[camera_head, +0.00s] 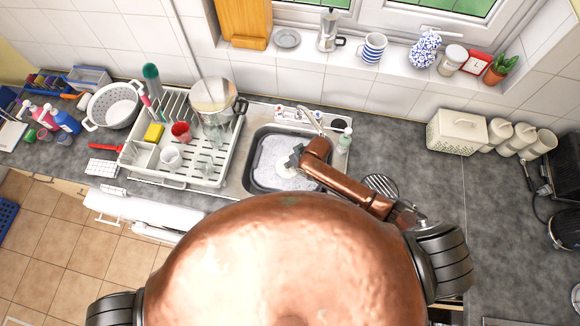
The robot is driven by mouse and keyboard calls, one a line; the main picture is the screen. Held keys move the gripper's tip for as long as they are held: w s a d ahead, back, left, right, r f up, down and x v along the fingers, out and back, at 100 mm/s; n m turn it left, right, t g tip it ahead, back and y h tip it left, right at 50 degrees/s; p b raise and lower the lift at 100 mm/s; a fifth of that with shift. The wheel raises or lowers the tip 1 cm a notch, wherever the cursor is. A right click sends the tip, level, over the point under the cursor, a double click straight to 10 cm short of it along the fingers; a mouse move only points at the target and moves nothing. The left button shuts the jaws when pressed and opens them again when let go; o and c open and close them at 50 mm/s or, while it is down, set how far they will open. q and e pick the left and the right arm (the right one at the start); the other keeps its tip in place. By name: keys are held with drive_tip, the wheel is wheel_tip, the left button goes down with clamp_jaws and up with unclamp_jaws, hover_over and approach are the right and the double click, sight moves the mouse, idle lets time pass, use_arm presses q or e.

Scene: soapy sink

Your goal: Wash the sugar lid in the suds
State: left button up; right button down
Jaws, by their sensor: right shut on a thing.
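My right arm reaches over the sink (248,180) from the right. My right gripper (293,161) is over the right part of the basin, low at the white suds (270,150). It is shut on a pale round thing, the sugar lid (284,170), which shows only in part under the fingers. The lid is at the suds; I cannot tell how deep it sits, since white lies against white. My left gripper does not show.
A dish rack (215,165) with a pot (215,95), cups and glasses stands left of the sink. A tap (308,118) and soap bottle (344,140) stand behind it. White canisters (497,134) and a bread bin (457,132) stand right.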

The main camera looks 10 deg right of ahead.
drive_tip(key=shift+r, duration=2.9)
